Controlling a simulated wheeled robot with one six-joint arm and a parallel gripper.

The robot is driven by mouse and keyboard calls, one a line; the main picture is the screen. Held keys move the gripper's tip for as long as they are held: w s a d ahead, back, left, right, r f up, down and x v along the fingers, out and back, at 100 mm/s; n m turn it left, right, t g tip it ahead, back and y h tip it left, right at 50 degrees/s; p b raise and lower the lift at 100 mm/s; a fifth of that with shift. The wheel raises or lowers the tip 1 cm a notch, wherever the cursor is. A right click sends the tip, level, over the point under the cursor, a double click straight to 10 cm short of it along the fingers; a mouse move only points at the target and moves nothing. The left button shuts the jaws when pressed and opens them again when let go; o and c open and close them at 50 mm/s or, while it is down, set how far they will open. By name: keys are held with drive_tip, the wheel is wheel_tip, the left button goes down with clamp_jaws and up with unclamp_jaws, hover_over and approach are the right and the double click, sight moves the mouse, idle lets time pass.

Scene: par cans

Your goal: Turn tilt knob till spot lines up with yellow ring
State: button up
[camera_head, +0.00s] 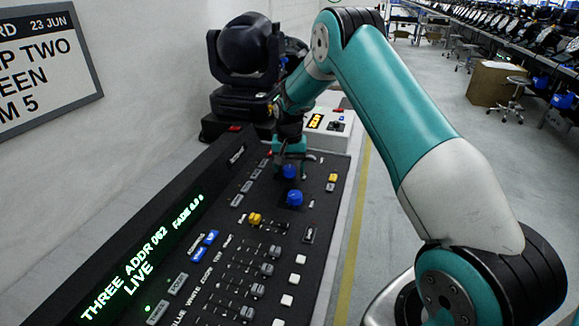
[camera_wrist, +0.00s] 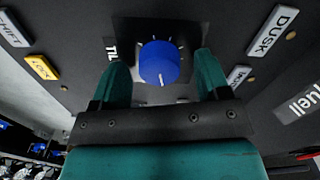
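The tilt knob (camera_wrist: 159,62) is a round blue knob with a white pointer line and tick marks around it. In the wrist view its pointer faces the palm, and a partly covered label starting "TIL" is beside it. My gripper (camera_wrist: 160,67) is open, one teal finger on each side of the knob, with gaps showing on both sides. In the head view my gripper (camera_head: 290,166) is over the far part of the console, at the farther blue knob (camera_head: 290,171). I see neither a light spot nor a yellow ring.
A second blue knob (camera_head: 294,198) sits nearer on the black console (camera_head: 185,215). Faders, yellow, white and grey buttons surround it. A dark moving-head lamp (camera_head: 243,60) stands behind the console. A green display (camera_head: 140,262) runs along the left.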

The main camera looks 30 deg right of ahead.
sight(289, 168)
wheel_tip(289, 168, up, 17)
drive_tip(key=b, duration=0.1)
drive_tip(key=shift+r, duration=0.2)
idle(0.4)
idle(0.3)
drive_tip(key=s+a+r+n+y, duration=0.1)
drive_tip(key=s+a+r+n, duration=0.25)
drive_tip(key=s+a, duration=0.35)
drive_tip(key=s+a+r+n, duration=0.35)
drive_tip(key=s+a, duration=0.25)
drive_tip(key=a, duration=0.3)
drive_tip(key=s+a+n+y, duration=0.1)
drive_tip(key=s+a+n, duration=0.3)
drive_tip(key=s, duration=0.7)
drive_tip(key=s+a+f+n+y+p, duration=0.1)
drive_tip(key=s+a, duration=0.5)
drive_tip(key=s, duration=0.6)
drive_tip(key=n+y, duration=0.1)
drive_tip(key=n, duration=0.1)
drive_tip(key=shift+a+f+n, duration=0.2)
drive_tip(key=shift+f+n, duration=0.1)
drive_tip(key=shift+n, duration=0.1)
